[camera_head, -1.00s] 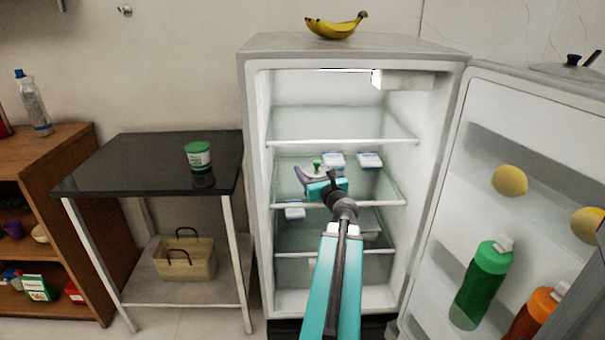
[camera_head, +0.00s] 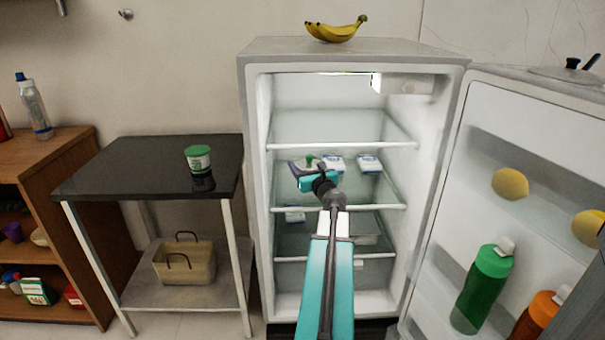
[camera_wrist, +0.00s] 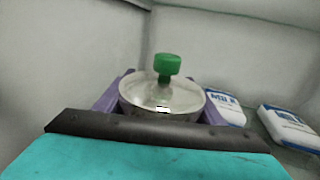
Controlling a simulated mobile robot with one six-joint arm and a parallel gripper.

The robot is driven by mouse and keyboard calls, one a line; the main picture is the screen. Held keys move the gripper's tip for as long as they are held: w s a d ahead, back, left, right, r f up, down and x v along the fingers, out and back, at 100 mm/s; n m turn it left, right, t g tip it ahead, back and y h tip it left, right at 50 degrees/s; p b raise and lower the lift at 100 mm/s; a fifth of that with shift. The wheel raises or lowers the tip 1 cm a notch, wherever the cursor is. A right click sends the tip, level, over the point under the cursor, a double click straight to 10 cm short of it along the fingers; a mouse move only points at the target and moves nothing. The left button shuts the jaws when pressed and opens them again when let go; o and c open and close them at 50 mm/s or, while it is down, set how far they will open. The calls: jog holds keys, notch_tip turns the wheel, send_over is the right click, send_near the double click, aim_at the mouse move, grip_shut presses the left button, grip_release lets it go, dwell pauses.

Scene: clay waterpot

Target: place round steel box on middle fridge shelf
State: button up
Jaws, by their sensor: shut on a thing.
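The round steel box (camera_wrist: 143,93) has a shiny metal body and a green knob on top. In the wrist view it sits between the purple fingers of my gripper (camera_wrist: 160,92), which are shut on it. In the head view my gripper (camera_head: 306,168) is inside the open fridge, above the middle shelf (camera_head: 385,207); only the box's green knob (camera_head: 310,159) shows clearly there. My arm hides part of the shelf. I cannot tell whether the box touches the shelf.
The upper shelf (camera_head: 345,145) is empty. The open fridge door (camera_head: 470,215) at right holds lemons and bottles. A black-topped table (camera_head: 130,165) stands left.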

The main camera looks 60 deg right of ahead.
jog(key=shift+w+d, duration=0.25)
jog(key=shift+w, duration=0.05)
jog(key=shift+w+f+b, duration=0.1)
jog(key=shift+f+b, duration=0.6)
jog(key=shift+f, duration=1.05)
jog(key=shift+f, duration=0.1)
jog(key=o, duration=1.2)
jog(key=shift+c, duration=0.2)
jog(key=v, duration=0.9)
jog(key=shift+s+a+p, duration=0.2)
jog(key=shift+s+p, duration=0.05)
jog(key=shift+p, duration=0.1)
jog(key=shift+r+p, duration=0.25)
jog(key=shift+p, duration=0.5)
jog(key=p, duration=0.4)
jog(key=shift+s+a+p, duration=0.2)
jog(key=shift+s+p, duration=0.05)
jog(key=shift+p, duration=0.1)
